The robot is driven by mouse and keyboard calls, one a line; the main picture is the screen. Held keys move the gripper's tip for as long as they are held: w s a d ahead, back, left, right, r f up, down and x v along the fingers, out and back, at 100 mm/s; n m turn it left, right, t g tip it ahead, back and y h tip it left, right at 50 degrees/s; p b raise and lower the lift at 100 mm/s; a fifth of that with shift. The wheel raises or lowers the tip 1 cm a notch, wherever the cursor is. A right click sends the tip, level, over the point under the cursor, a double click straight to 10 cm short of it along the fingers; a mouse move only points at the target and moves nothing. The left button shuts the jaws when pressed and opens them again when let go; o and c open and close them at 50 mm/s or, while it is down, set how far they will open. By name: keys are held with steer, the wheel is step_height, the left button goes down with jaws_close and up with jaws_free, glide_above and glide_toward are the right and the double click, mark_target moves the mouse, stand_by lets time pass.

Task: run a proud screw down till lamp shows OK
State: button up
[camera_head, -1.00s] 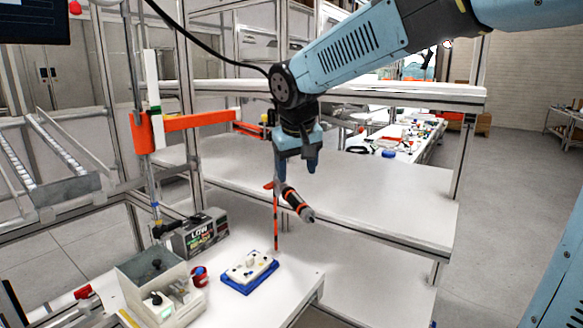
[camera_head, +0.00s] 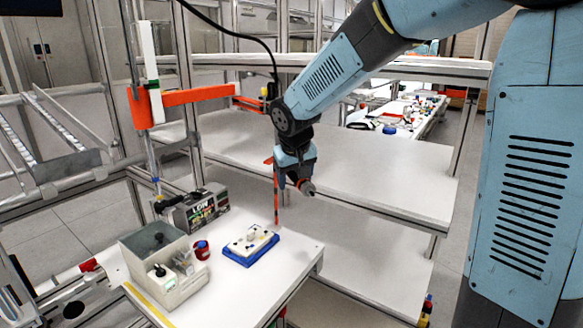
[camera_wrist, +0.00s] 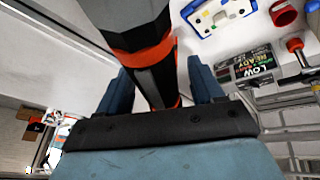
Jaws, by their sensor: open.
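My gripper (camera_head: 292,178) hangs over the shelf edge behind the work table. In the wrist view its two blue fingers (camera_wrist: 160,88) stand apart, on either side of a black driver with orange bands (camera_wrist: 145,45). A white part with small fittings (camera_head: 248,241) sits in a blue holder (camera_head: 238,260) on the table. The screws are too small to tell apart.
The table's right part is clear.

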steer(key=shift+w+f, duration=0.25)
steer(key=shift+f, duration=0.3)
jaws_close()
steer(key=shift+c, duration=2.4)
jaws_free()
jaws_close()
